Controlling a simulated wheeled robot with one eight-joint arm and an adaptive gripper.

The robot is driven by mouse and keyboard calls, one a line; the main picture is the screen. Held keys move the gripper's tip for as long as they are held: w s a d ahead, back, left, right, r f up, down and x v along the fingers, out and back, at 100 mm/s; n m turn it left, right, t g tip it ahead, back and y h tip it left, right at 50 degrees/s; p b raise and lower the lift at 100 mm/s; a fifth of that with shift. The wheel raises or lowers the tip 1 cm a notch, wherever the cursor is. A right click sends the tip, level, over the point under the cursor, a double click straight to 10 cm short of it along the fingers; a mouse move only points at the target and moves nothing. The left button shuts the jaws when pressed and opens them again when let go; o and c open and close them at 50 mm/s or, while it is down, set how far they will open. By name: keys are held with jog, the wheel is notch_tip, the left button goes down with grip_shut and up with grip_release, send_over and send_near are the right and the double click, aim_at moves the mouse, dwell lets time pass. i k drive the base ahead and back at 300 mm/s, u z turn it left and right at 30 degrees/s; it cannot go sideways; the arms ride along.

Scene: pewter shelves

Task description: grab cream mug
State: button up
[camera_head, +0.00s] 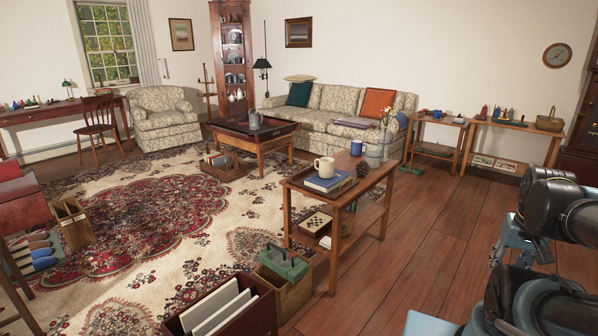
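A cream mug (324,167) stands upright on a small stack of books (328,182), which lies on the wooden side table (345,201) in the middle of the room. My arm (555,215) shows at the right edge, well apart from the mug. My gripper itself is not visible in this view.
A blue mug (357,147), a pine cone (363,169) and a grey metal container (374,155) share the table. A crate (283,290) with a green item and a box of white panels (222,308) stand in front. Bare wooden floor (430,235) lies to the table's right.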

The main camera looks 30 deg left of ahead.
aim_at(326, 169)
jog(key=u, duration=0.75)
jog(key=i, duration=1.1)
jog(key=u, duration=0.6)
